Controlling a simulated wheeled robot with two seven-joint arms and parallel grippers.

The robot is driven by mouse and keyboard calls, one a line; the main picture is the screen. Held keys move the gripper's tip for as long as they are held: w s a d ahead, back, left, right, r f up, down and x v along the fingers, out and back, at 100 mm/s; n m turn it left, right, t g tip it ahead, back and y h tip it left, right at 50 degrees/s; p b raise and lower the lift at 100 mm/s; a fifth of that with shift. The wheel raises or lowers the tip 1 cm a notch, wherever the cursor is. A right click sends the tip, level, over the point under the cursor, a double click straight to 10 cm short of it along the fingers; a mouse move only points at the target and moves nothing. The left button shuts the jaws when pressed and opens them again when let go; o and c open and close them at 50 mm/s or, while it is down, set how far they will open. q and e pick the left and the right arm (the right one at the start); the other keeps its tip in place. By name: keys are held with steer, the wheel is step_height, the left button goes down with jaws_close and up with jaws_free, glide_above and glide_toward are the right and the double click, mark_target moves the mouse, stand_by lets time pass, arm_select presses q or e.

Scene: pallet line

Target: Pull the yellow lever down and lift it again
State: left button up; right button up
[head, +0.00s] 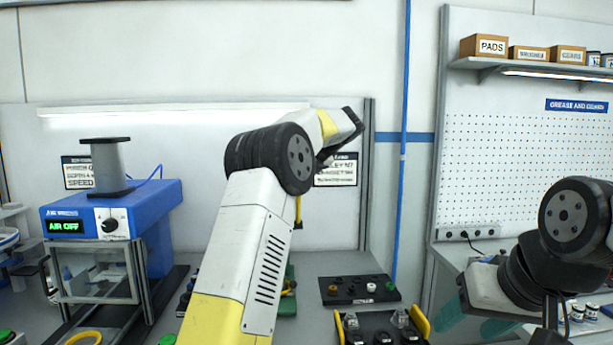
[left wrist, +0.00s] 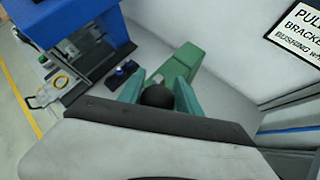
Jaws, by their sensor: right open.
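A thin yellow bar (head: 298,211), which looks like part of the lever, shows just right of my left forearm in the head view; the arm hides the rest. Green parts of a device (head: 290,300) show low behind the arm. In the left wrist view, a black ball knob (left wrist: 157,97) sits between the teal fingers of my left gripper (left wrist: 158,90), in front of a green block (left wrist: 182,64). I cannot tell whether the fingers press on the knob. The left fingers are hidden in the head view. My right gripper (head: 468,322) is open and empty at the lower right.
A blue press (head: 115,208) with an "AIR OFF" display stands at the left. A black tray (head: 360,290) with small parts lies right of my left arm, and a yellow-handled tray (head: 422,322) stands in front. A shelf (head: 540,68) with boxes hangs at the right.

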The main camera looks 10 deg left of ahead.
arm_select(q)
steer(key=shift+o, duration=1.2)
steer(key=shift+w+d+f, duration=0.1)
steer(key=v, duration=0.8)
